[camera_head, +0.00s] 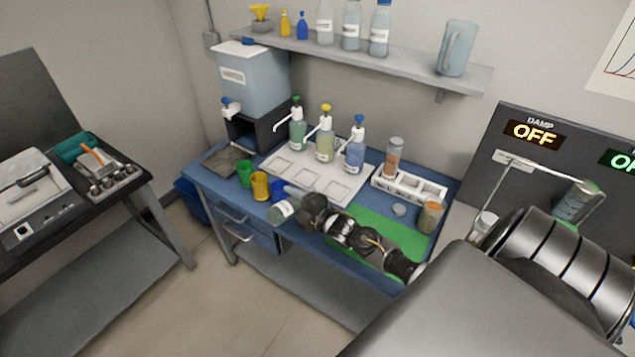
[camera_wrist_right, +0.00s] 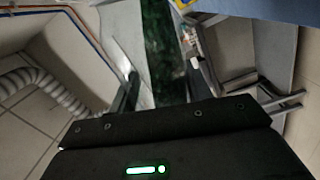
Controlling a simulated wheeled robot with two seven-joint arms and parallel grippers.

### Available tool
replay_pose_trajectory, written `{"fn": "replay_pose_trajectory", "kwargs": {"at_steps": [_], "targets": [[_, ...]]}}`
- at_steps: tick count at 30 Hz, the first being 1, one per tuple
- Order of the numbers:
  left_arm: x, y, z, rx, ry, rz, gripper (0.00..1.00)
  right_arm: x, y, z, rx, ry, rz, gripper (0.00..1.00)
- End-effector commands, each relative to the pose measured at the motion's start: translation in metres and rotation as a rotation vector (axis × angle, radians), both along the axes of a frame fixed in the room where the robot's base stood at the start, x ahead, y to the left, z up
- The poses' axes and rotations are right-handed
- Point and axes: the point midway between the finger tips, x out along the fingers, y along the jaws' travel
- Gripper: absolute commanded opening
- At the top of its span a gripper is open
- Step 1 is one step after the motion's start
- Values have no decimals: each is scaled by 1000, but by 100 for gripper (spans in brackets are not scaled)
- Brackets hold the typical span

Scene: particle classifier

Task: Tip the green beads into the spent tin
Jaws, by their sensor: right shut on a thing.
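My right gripper (camera_head: 295,205) reaches over the front edge of the blue table from the right. It is shut on a clear labelled jar (camera_head: 280,211), which looks tilted beside the small cups. In the right wrist view, dark green contents (camera_wrist_right: 160,50) show between the fingers; single beads cannot be made out. A shallow dark grey metal tray (camera_head: 228,160) lies at the table's left back corner, left of the jar; I cannot tell for sure whether it is the spent tin. My left gripper is not in view.
Green (camera_head: 245,174), yellow (camera_head: 261,186) and blue (camera_head: 279,190) cups stand close beside the jar. Several pump bottles (camera_head: 325,140) stand on a white tray (camera_head: 345,190). A white rack (camera_head: 410,187), a brown jar (camera_head: 430,217) and a green mat (camera_head: 350,218) are to the right.

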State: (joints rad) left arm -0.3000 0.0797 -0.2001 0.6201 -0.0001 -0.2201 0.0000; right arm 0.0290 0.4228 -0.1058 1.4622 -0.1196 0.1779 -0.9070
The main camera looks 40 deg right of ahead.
Motion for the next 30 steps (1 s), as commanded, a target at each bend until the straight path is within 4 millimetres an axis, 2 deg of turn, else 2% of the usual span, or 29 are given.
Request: {"fn": "replay_pose_trajectory", "kwargs": {"at_steps": [30], "targets": [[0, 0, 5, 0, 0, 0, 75, 1, -2, 6, 52, 10, 1, 18]]}}
